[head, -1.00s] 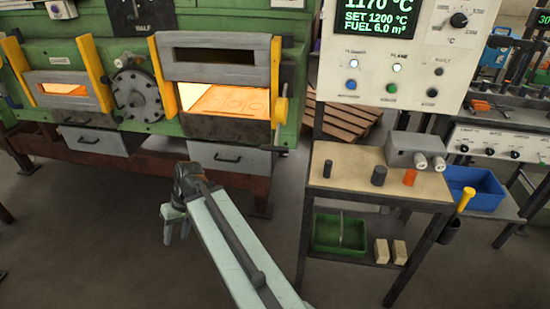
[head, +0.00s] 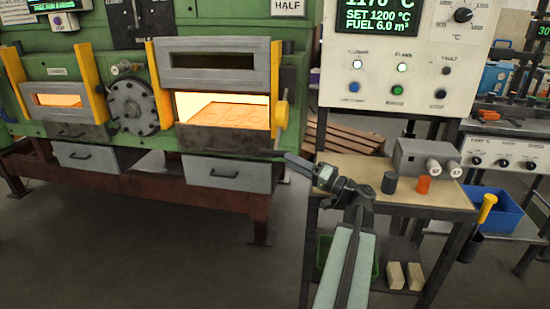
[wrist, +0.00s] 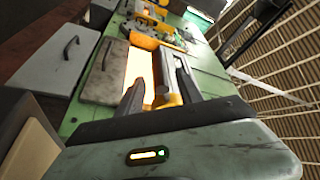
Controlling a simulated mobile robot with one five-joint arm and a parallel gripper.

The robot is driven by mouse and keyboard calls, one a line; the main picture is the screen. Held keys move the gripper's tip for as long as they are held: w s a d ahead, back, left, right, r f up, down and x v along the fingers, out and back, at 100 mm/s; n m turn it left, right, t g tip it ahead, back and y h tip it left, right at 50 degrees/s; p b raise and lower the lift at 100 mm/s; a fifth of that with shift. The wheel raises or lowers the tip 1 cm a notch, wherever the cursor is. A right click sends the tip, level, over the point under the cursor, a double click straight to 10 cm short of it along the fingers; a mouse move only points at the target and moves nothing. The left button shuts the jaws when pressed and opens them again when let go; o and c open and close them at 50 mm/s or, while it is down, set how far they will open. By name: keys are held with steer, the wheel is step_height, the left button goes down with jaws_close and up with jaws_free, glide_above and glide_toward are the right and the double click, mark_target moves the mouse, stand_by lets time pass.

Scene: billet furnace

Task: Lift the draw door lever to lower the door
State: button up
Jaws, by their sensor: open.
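The right furnace door (head: 212,78), a grey panel with a dark slot, stands raised above a glowing opening (head: 225,112). A yellow rounded part (head: 282,112) with a thin dark bar sits at the right edge of this opening; it looks like the door lever, but its shape is hard to make out. My gripper (head: 292,160) is open and empty, below and to the right of that part, in front of the bench's left end. In the wrist view, the parted fingers (wrist: 160,85) point toward the furnace front, with the bright opening and yellow parts beyond. No contact is visible.
The bench (head: 428,195) is close beside my arm, holding a dark cylinder (head: 389,183), an orange cylinder (head: 423,185) and a grey box (head: 425,156). The control panel (head: 400,60) stands above it. A grey drawer (head: 228,171) hangs under the opening. The floor at left is clear.

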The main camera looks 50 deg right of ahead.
mark_target(276, 152)
steer(key=p+x, duration=0.1)
steer(key=x, duration=0.5)
steer(key=shift+w+a, duration=0.1)
steer(key=shift+w, duration=0.2)
jaws_close()
stand_by(1.0)
